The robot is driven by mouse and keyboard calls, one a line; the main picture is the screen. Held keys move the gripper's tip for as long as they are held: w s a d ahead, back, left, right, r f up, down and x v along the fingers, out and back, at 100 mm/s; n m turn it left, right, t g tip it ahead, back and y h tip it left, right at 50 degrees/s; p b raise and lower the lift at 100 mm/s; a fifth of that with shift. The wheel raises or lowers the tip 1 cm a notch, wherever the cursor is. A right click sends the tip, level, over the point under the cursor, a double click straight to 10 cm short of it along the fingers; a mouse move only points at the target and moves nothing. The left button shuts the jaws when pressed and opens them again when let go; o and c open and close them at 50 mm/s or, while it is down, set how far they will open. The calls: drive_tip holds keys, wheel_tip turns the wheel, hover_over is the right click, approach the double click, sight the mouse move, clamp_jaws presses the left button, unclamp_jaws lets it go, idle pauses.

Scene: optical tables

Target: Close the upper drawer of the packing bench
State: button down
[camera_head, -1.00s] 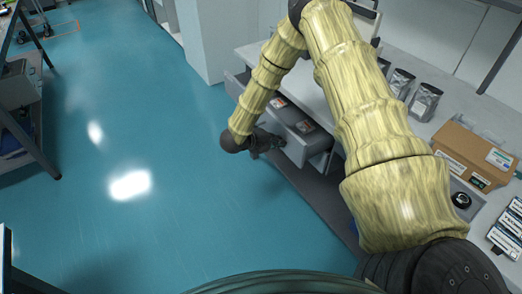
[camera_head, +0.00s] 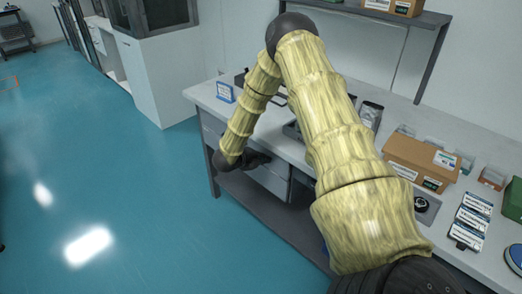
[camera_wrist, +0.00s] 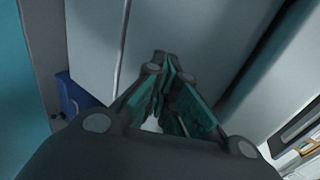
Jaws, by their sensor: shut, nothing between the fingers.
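The packing bench (camera_head: 205,95) stands right of centre in the head view, with grey drawer fronts (camera_head: 270,182) under its white top. My gripper (camera_head: 262,158) is at the drawer fronts, low beside the bench. In the wrist view my gripper (camera_wrist: 168,72) is shut and empty, its fingertips pointing at a pale grey panel (camera_wrist: 95,45). I cannot tell whether they touch it. My arm hides much of the upper drawer, so how far it stands out is unclear.
On the bench top are a cardboard box (camera_head: 422,158), silvery pouches (camera_head: 371,113), white labelled packs (camera_head: 472,215) and a small blue-framed sign (camera_head: 225,92). A white cabinet (camera_head: 165,75) stands behind to the left. The blue floor (camera_head: 110,170) on the left is clear.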

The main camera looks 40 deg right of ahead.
drive_tip(key=shift+d+r, duration=0.1)
drive_tip(key=shift+d, duration=0.2)
drive_tip(key=a+f+b+v, duration=0.1)
drive_tip(key=f+b+v, duration=0.1)
drive_tip(key=v, duration=1.1)
drive_tip(key=shift+a+r, duration=0.15)
drive_tip(key=shift+a, duration=0.3)
